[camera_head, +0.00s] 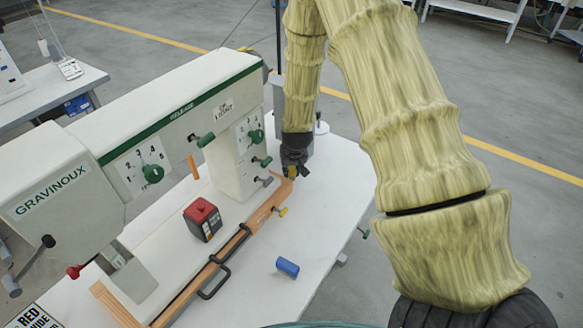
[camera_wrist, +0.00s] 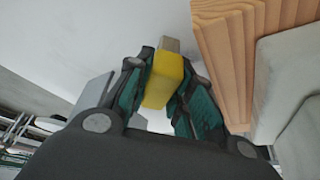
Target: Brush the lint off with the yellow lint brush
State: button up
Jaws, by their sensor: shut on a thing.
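My gripper (camera_head: 293,172) is low over the white table, beside the far end of the wooden rail. In the wrist view my gripper (camera_wrist: 164,62) is shut on the yellow lint brush (camera_wrist: 160,86). Its green pads lie on both sides of the yellow block, and a tan-grey end sticks out beyond it. In the head view the fingers hide most or all of the brush. I cannot make out any lint in either view.
A cream press (camera_head: 160,120) with green knobs stands left of my gripper. The wooden rail (camera_head: 205,275) has black handles and a small yellow-tipped peg (camera_head: 282,211). A red-topped black box (camera_head: 203,222) stands behind it. A blue block (camera_head: 287,267) lies on the white table (camera_head: 325,215), whose right side is mostly clear.

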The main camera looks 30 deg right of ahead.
jog(key=shift+f+b, duration=0.45)
jog(key=shift+f, duration=0.5)
dwell(0.3)
jog(key=shift+w, duration=0.15)
jog(key=shift+w+a+r, duration=0.1)
jog(key=shift+w+a, duration=0.25)
jog(key=shift+w, duration=0.45)
jog(key=shift+w+a+f, duration=0.1)
jog(key=shift+w+a, duration=0.2)
jog(key=shift+w, duration=0.45)
jog(key=shift+w+a+r, duration=0.1)
jog(key=shift+w+a, duration=0.25)
jog(key=shift+w, duration=0.45)
jog(key=shift+s, duration=0.15)
jog(key=shift+s, duration=0.2)
jog(key=shift+s+d+p, duration=0.15)
jog(key=shift+s+d, duration=0.2)
jog(key=shift+s, duration=0.35)
jog(key=shift+s+d+p, duration=0.1)
jog(key=shift+s+d, duration=0.2)
jog(key=shift+s, duration=0.4)
jog(key=shift+s+d+p, duration=0.15)
jog(key=shift+s+d, duration=0.2)
jog(key=shift+s, duration=0.35)
jog(key=shift+w+a, duration=0.35)
jog(key=shift+w, duration=0.45)
jog(key=shift+w+a, duration=0.35)
jog(key=shift+w, duration=0.5)
jog(key=shift+w+a, duration=0.35)
jog(key=shift+w, duration=0.45)
